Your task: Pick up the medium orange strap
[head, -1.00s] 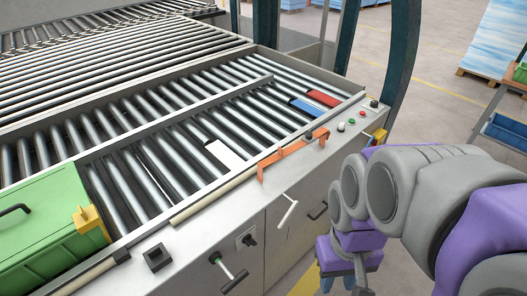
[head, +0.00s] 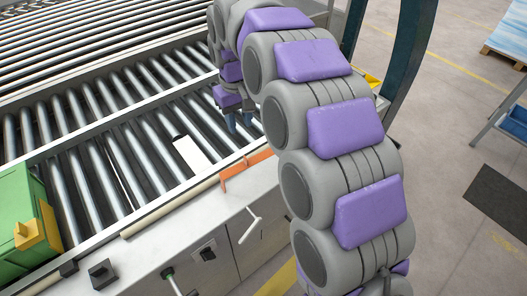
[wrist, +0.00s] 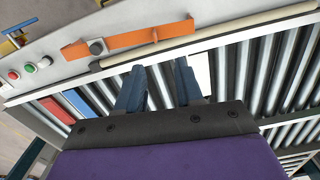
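The orange strap (head: 245,172) lies along the front ledge of the roller table, partly hidden behind my arm in the head view. In the wrist view the strap (wrist: 118,40) lies across the ledge near the top, beyond my fingertips. My gripper (head: 240,122) hangs over the rollers behind the strap. In the wrist view my gripper (wrist: 158,72) shows two blue fingers spread apart with nothing between them. The fingers are apart from the strap.
A white block (head: 191,155), a red block (wrist: 57,110) and a blue block (wrist: 84,104) lie on the rollers. A dark knob (wrist: 97,47) is beside the strap. A pale rail (wrist: 207,35) runs along the ledge. A green box (head: 22,228) stands at the left.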

